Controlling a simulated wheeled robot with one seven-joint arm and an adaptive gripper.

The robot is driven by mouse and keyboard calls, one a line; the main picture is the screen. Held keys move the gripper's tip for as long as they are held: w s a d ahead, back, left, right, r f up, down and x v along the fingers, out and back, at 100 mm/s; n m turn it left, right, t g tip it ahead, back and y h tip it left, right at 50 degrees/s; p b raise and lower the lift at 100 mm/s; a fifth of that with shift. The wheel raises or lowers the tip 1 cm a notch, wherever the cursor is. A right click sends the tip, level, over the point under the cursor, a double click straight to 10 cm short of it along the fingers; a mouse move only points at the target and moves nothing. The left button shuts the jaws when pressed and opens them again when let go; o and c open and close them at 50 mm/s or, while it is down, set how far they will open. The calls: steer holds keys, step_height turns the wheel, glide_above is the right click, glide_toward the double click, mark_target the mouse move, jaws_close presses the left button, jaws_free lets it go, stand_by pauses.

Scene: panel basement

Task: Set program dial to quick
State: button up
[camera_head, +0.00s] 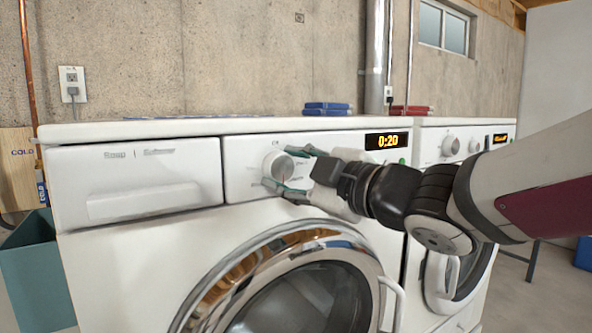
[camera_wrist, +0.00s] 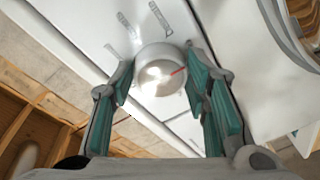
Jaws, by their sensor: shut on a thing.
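The program dial (camera_head: 277,167) is a round white knob on the front panel of the left washing machine (camera_head: 135,240). My gripper (camera_head: 286,168) reaches it from the right, with one finger above and one below the knob. In the wrist view the dial (camera_wrist: 158,72) shows a red pointer line, and the teal finger pads of my gripper (camera_wrist: 162,82) stand on either side of it, shut on it. Grey printed labels (camera_wrist: 128,25) lie beside the dial; their words are too small to read. The display (camera_head: 388,141) reads 0:20.
A second washer (camera_head: 465,145) with its own dials stands at the right. Blue (camera_head: 327,108) and red (camera_head: 411,110) items lie on top of the machines. The round door (camera_head: 300,290) and its handle (camera_head: 392,300) are below the dial. A teal bin (camera_head: 38,270) stands at the left.

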stand_by(0.3)
steer(key=o, duration=1.2)
steer(key=shift+c, duration=0.2)
steer(key=v, duration=1.2)
